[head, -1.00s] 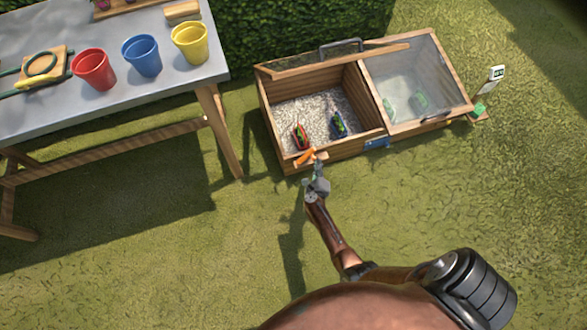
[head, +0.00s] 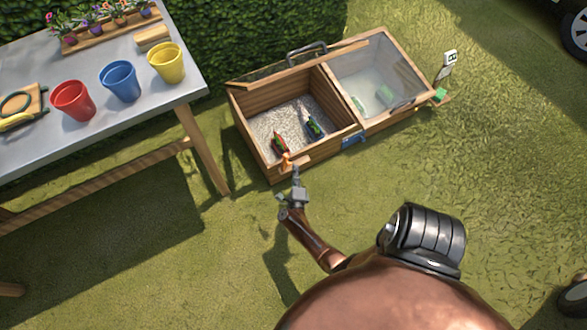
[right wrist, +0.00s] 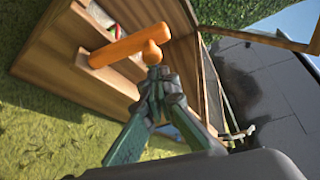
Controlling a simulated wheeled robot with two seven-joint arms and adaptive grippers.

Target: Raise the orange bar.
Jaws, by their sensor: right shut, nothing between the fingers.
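The orange bar (right wrist: 130,45) is at the front wall of the wooden cold frame (right wrist: 95,90). It has a rounded orange knob (right wrist: 152,52) near it, by my fingertips. In the head view the bar (head: 286,161) is small and partly unclear at the box's front edge. My right gripper (right wrist: 157,76) is shut and empty, its fingertips just beside the knob; I cannot tell whether they touch. In the head view the right gripper (head: 296,174) is just in front of the box. My left gripper is not in view.
The box's left bay is open, with gravel and two small plants (head: 279,143); a glass lid (head: 375,75) covers the right bay. A blue part (head: 352,140) is on the front wall. A table (head: 120,115) with coloured pots stands left. Grass in front is clear.

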